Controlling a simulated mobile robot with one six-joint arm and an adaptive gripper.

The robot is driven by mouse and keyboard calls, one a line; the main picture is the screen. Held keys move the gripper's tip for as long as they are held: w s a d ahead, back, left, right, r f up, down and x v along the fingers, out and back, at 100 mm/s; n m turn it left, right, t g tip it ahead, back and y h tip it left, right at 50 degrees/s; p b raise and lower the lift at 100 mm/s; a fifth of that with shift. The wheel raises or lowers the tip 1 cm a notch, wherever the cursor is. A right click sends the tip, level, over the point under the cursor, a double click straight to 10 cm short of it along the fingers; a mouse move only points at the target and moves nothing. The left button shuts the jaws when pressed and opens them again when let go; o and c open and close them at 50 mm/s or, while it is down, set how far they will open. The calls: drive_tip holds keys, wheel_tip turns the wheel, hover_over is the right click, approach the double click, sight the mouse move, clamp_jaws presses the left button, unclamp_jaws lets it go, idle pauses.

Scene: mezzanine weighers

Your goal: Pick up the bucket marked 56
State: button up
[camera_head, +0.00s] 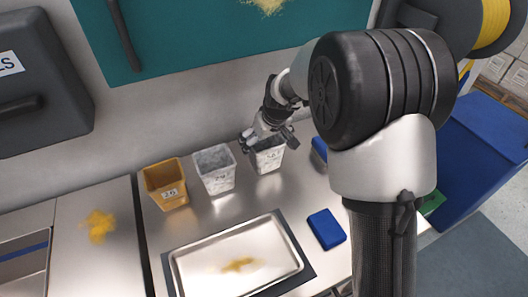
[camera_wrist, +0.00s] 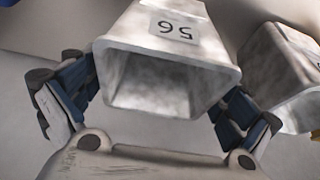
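The bucket marked 56 is a grey-white mottled bucket with a square mouth; its label (camera_wrist: 176,29) shows upside down in the wrist view, and its wall (camera_wrist: 137,18) lies between my fingers. In the head view, the same bucket (camera_head: 268,160) appears to be the right one of the row on the steel counter, its top partly hidden by my gripper (camera_head: 270,138). My gripper (camera_wrist: 158,98) is open, its fingers spread wide at either side of the bucket's rim. Whether the pads touch the rim is hard to tell.
A second mottled bucket (camera_head: 215,176) stands just left of it, and a yellow-brown bucket (camera_head: 167,187) further left. A steel tray (camera_head: 190,269) with yellow powder and a blue block (camera_head: 326,229) lie in front. A teal panel (camera_head: 200,45) hangs on the wall behind.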

drive_tip(key=c, duration=1.1)
drive_tip(key=shift+c, duration=0.2)
